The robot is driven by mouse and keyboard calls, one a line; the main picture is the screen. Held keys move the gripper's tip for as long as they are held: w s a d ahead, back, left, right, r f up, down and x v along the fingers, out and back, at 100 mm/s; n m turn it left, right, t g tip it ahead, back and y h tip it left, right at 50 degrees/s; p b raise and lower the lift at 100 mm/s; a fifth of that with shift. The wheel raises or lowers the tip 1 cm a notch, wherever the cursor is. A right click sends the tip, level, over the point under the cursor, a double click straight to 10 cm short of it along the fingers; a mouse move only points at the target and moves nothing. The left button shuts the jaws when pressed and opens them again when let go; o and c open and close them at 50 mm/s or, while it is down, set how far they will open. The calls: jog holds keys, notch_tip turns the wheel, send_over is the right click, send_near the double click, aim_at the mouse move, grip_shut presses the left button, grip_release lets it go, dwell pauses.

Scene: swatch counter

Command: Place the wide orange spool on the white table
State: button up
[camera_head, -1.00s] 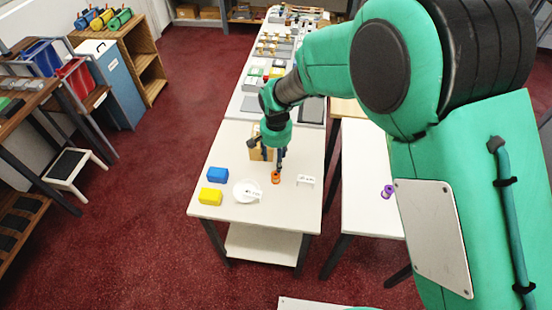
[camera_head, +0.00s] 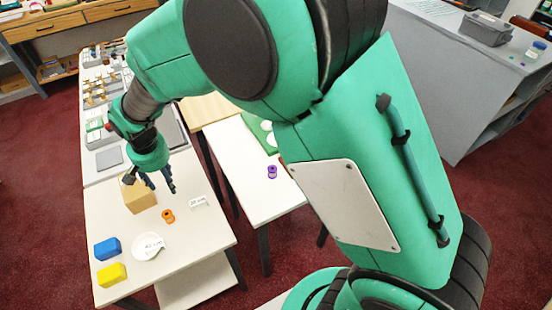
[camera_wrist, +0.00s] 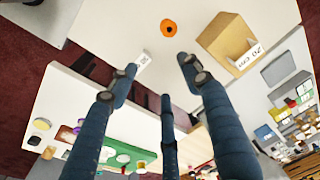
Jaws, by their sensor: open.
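The orange spool (camera_head: 168,215) stands on the cream-white table (camera_head: 195,250) at the left of the head view. In the wrist view the orange spool (camera_wrist: 168,28) shows near the top, beyond my fingertips. My gripper (camera_head: 160,187) is open and empty, above and behind the spool, near the cardboard box, clear of the spool. Its spread fingers also show in the wrist view (camera_wrist: 157,72). A second, whiter table (camera_head: 245,183) stands to the right, with a purple spool (camera_head: 272,172) near its right edge.
An open cardboard box (camera_head: 140,196) stands close to my gripper. A small sign (camera_head: 199,202), a white round dish (camera_head: 148,247) with a label, a blue block (camera_head: 107,248) and a yellow block (camera_head: 112,274) share the spool's table.

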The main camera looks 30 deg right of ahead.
jog(key=s+d+r+t, duration=0.1)
jog(key=s+d+r, duration=0.4)
jog(key=d+r, duration=0.35)
jog(key=s+d+r+t, duration=0.1)
jog(key=s+d+r, duration=0.4)
jog(key=d+r, duration=0.3)
jog(key=s+d+r+t, duration=0.1)
jog(key=s+d+r, duration=0.2)
jog(key=s, duration=0.5)
jog(key=s+d+r+n+t, duration=0.1)
jog(key=s+d+r, duration=0.3)
jog(key=s, duration=0.5)
jog(key=shift+s+d+r, duration=0.2)
jog(key=shift+d+r, duration=0.05)
jog(key=shift+d, duration=0.9)
jog(key=shift+o, duration=0.5)
